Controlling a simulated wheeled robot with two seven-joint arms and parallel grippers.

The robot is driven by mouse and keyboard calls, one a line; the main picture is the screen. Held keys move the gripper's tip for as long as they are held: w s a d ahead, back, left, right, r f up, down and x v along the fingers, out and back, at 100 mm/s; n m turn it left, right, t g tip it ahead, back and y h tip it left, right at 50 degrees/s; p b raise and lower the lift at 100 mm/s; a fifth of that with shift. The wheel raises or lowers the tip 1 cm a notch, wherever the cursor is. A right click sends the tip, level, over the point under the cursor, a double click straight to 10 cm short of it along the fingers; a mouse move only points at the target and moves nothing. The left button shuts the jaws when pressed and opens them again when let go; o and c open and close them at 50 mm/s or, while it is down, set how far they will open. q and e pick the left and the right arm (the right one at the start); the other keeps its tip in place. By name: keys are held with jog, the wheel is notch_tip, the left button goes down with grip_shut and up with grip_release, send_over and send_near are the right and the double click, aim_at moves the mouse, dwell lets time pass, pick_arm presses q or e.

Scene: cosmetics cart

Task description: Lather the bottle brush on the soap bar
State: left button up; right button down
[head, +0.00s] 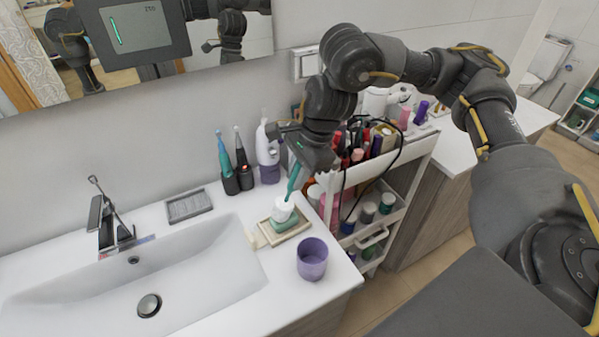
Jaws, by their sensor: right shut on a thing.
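My right gripper (298,160) is above the counter to the right of the sink, pointing down. It is shut on the teal handle of the bottle brush (292,183). The brush hangs slightly tilted, with its white head at the bottom. The head is right over the green soap bar (284,223) and appears to touch its top. The soap lies in a beige soap dish (301,229) on the counter. The head hides part of the soap. My left gripper does not show directly.
A purple cup (312,260) stands just in front of the dish. Electric toothbrushes (244,176) and a white-and-purple bottle (268,157) stand behind it. A grey ridged tray (188,206) lies behind the sink (200,270). A crowded cosmetics cart (425,150) stands close on the right.

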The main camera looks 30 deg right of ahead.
jog(key=d, duration=0.3)
jog(key=shift+s+f, duration=0.1)
jog(key=shift+a, duration=0.15)
jog(key=shift+a, duration=1.4)
jog(key=shift+d, duration=0.1)
